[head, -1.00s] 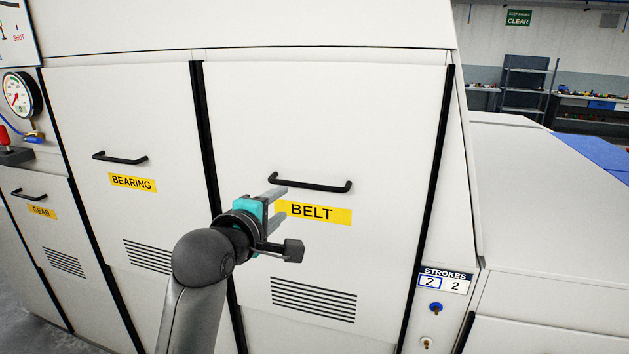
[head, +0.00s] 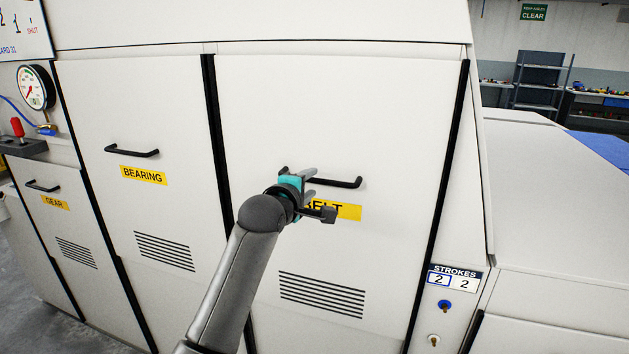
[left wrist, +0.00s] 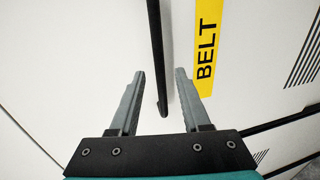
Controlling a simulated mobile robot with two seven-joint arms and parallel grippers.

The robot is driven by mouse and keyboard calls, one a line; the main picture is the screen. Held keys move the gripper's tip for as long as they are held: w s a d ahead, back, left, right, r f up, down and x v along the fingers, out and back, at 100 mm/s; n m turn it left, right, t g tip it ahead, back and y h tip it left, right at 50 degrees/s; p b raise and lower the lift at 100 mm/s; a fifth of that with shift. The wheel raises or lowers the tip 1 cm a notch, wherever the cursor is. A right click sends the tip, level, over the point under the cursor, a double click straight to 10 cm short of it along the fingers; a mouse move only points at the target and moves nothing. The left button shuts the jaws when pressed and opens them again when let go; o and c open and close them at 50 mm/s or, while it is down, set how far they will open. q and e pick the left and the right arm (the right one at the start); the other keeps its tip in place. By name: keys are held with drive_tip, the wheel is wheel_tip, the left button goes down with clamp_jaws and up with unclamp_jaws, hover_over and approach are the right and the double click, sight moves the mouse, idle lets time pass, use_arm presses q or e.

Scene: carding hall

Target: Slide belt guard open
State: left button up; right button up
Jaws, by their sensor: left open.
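The belt guard (head: 340,110) is a white panel between two black vertical strips, with slotted vents low down. Its black bar handle (head: 346,183) sits above a yellow BELT label (head: 350,212), which my arm partly covers in the head view. My left gripper (head: 313,183) is open at the left part of the handle. In the left wrist view, the handle (left wrist: 156,50) runs between the two open fingers (left wrist: 160,75), with a visible gap on each side. The BELT label (left wrist: 207,50) lies just right of the right finger there. My right gripper is not in view.
Left of the belt guard are a BEARING panel (head: 140,200) and a GEAR panel (head: 50,225), each with a handle. A STROKES counter (head: 454,278) with a blue knob (head: 445,305) is at lower right. A red-handled lever (head: 18,128) and gauge (head: 35,87) are far left.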

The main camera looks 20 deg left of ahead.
sight(314, 181)
use_arm(q)
drive_tip(key=shift+x, duration=1.85)
drive_tip(key=shift+c, duration=0.4)
clamp_jaws()
